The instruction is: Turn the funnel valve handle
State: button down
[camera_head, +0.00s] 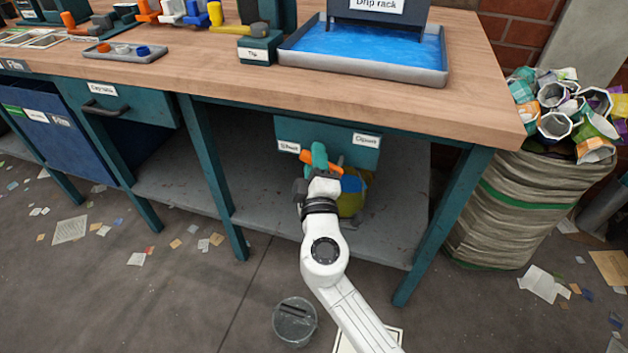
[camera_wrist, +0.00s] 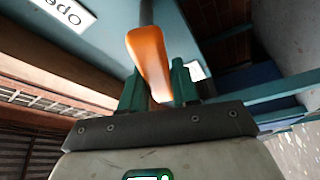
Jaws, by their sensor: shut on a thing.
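The orange valve handle (camera_head: 306,156) is on the front of the teal funnel box (camera_head: 326,131) under the bench. White labels sit on the box, one at the left and an "Open" label (camera_head: 366,140) at the right. My gripper (camera_head: 319,160) is shut on the handle and hides its middle part in the head view. In the wrist view the handle (camera_wrist: 148,55) passes between the two teal fingers of my gripper (camera_wrist: 158,88), and an "Open" label shows at the upper left.
The wooden bench top (camera_head: 230,80) is above my gripper. Teal bench legs (camera_head: 215,180) stand on both sides, with a grey lower shelf (camera_head: 270,215) between them. A yellow and blue thing (camera_head: 352,192) is partly hidden behind my gripper.

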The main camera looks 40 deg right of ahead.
jog(key=shift+s+d+m+h+b, duration=0.1)
jog(key=shift+m+h+b, duration=0.2)
jog(key=shift+m+b, duration=0.6)
jog(key=shift+s+d+m+h+b, duration=0.1)
jog(key=shift+m+h+b, duration=0.25)
jog(key=shift+b, duration=0.95)
jog(key=shift+s+r+m+b, duration=0.1)
jog(key=shift+r+m+b, duration=0.3)
jog(key=shift+b, duration=0.35)
jog(key=shift+r+m, duration=0.1)
jog(key=shift+m, duration=0.15)
jog(key=c, duration=0.9)
grip_release()
jog(key=v, duration=1)
jog(key=shift+s+a+f, duration=0.15)
jog(key=shift+s+f, duration=0.1)
jog(key=shift+s, duration=0.05)
